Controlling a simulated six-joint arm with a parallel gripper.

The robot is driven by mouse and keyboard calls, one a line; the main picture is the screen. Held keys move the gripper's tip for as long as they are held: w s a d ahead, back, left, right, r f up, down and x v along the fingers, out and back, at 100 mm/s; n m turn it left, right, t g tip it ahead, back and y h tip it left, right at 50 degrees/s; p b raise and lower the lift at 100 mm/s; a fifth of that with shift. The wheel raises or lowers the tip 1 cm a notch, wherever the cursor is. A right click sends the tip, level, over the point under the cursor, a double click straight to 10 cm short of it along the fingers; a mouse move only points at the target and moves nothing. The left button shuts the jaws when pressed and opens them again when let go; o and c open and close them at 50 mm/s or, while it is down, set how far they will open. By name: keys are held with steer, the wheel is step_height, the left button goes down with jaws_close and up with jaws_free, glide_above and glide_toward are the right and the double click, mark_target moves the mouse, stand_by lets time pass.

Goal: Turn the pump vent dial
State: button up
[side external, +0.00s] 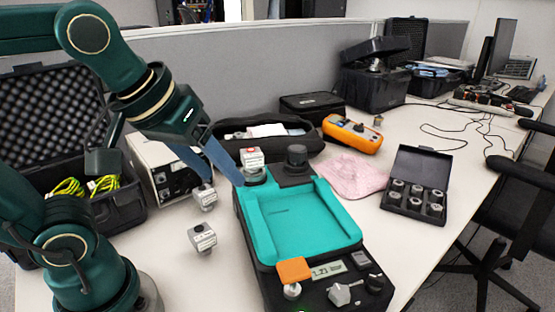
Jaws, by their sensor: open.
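The pump is a black and teal case (258,228) with a small display reading about 1.21 bar at its near end. Around the display are an orange block above a small silver knob (292,291), a silver lever-like knob (345,293) and a small dark knob (375,284). I cannot tell which one is the vent dial. My gripper (223,183) is open, with its blue-grey fingers pointing down at the pump's far left corner, well away from these knobs. One fingertip is near a white-labelled sensor cube (252,159) on the pump; I cannot tell whether they touch.
Two loose sensor cubes (204,238) (205,197) lie left of the pump. A black capped cylinder (296,157) stands at its far end. A pink cloth (352,176), orange meter (351,134) and open case of fittings (415,208) are to the right. An open black case stands left.

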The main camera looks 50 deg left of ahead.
steer(key=w+d+r+n, duration=0.2)
steer(key=w+d, duration=0.1)
steer(key=w, duration=0.3)
steer(key=m+g+y, duration=0.1)
steer(key=m+g, duration=0.1)
glide_above(376, 281)
steer(key=s, duration=0.2)
steer(key=f, duration=0.7)
steer(key=d+f, duration=0.1)
steer(key=f, duration=0.3)
steer(key=shift+f, duration=0.3)
steer(key=shift+x, duration=2.4)
jaws_close()
